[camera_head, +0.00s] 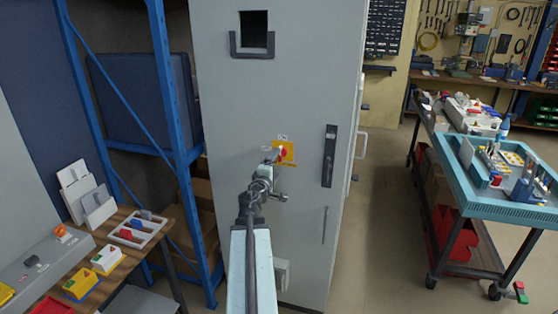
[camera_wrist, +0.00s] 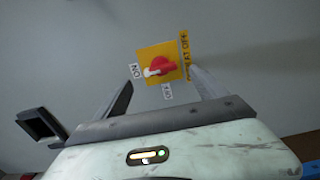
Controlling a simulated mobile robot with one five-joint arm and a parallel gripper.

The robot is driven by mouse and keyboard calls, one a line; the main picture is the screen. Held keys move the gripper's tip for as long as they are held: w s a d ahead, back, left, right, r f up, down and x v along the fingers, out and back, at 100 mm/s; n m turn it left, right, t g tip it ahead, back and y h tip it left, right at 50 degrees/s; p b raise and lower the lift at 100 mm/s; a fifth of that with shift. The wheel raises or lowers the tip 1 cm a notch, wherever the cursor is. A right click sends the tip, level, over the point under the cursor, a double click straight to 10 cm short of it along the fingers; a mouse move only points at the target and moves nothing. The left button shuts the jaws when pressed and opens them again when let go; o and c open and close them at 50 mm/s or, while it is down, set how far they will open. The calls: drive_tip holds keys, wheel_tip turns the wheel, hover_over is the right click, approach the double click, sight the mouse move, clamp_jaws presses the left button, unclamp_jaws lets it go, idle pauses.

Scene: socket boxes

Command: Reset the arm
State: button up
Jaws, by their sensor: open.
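My arm reaches out toward a tall grey cabinet (camera_head: 230,110), and my gripper (camera_head: 272,176) is just in front of its door. In the wrist view my gripper (camera_wrist: 162,95) is open, with one finger at the left and one at the right. Between and beyond the fingers is a red rotary switch (camera_wrist: 159,67) on a yellow plate (camera_wrist: 153,51), with ON and OFF labels. The fingers look empty. The switch also shows in the head view (camera_head: 283,154), just above and right of my gripper. I cannot tell whether a finger touches it.
A black door handle (camera_head: 329,155) is right of the switch. A blue shelf rack (camera_head: 180,150) stands left of the cabinet. A wooden bench (camera_head: 150,240) with switch boxes is at lower left. A cart with a teal tray (camera_head: 490,205) stands at right, with clear floor between it and the cabinet.

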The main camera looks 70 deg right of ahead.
drive_tip(key=shift+a, duration=0.45)
